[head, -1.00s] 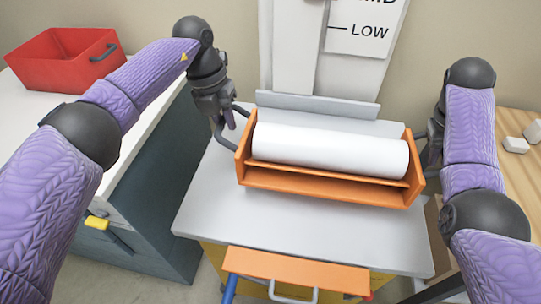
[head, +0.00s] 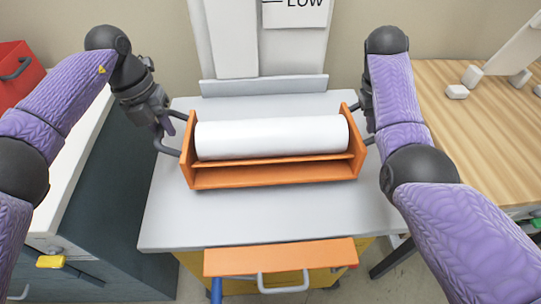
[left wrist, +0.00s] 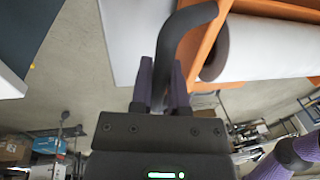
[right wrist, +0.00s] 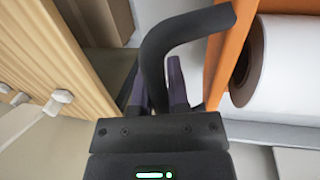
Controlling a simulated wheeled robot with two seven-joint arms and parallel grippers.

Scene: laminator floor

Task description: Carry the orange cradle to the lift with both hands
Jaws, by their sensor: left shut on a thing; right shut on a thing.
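The orange cradle (head: 275,175) holds a white roll (head: 272,137) and is over the grey top of the lift (head: 270,218). I cannot tell whether it touches the top. My left gripper (head: 165,125) is shut on the dark handle at the cradle's left end; the handle also shows between the fingers in the left wrist view (left wrist: 167,85). My right gripper (head: 368,115) is at the right end, partly hidden by my arm in the head view. In the right wrist view (right wrist: 160,85) it is shut on the other dark handle.
A white column with a LOW sign (head: 296,12) stands behind the lift. A red bin (head: 18,75) is on a counter at the left. A wooden table (head: 475,130) with small white blocks is at the right. An orange push bar (head: 280,257) is at the front.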

